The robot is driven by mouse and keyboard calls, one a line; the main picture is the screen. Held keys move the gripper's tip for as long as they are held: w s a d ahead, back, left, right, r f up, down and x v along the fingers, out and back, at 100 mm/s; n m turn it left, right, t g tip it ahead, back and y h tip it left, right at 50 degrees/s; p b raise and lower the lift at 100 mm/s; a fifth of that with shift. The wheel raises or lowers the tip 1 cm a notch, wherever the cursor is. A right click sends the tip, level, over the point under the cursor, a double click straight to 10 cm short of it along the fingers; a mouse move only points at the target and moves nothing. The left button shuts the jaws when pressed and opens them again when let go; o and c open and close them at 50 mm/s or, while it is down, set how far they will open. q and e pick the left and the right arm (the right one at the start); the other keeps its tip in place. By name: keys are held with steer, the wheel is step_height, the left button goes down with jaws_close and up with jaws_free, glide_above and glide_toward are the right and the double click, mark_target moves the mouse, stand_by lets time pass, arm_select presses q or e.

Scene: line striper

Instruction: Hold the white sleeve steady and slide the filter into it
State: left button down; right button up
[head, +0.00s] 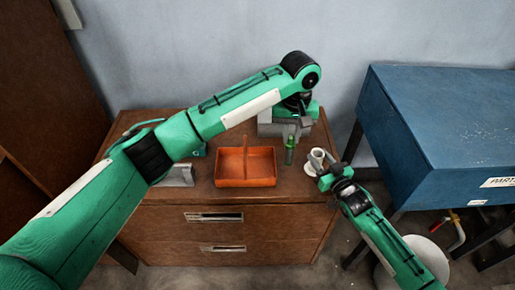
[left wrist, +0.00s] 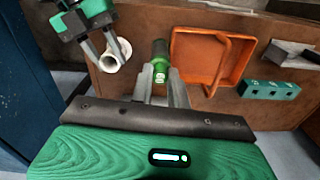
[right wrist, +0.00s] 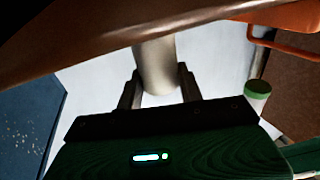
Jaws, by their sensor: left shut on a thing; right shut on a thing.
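The white sleeve (head: 317,155) is a short hollow cylinder with a wide flange, near the right end of the wooden cabinet top. My right gripper (head: 324,173) is shut on it from the front right. In the right wrist view the sleeve (right wrist: 156,65) sits between the fingers; whether its flange touches the wood is unclear. The green filter (head: 290,148) is upright, left of the sleeve and apart from it. My left gripper (left wrist: 162,88) is shut on the filter (left wrist: 160,57), whose pale markings show between the fingers. The sleeve (left wrist: 113,54) also shows in the left wrist view.
A green block with holes (left wrist: 270,89) and a grey piece (head: 179,176) lie farther left, partly behind my left arm. A blue bench (head: 445,120) stands to the right, beyond a gap.

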arm_select(q)
steer(key=w+d+r+n, duration=0.1)
steer(key=w+d+r, duration=0.4)
steer(key=d, duration=0.5)
steer(key=shift+w+d+f, duration=0.15)
steer(key=shift+f, duration=1.25)
steer(key=shift+w+d+f, duration=0.1)
steer(key=shift+f, duration=1.25)
step_height(320, 180, down, 8)
stand_by(3.9)
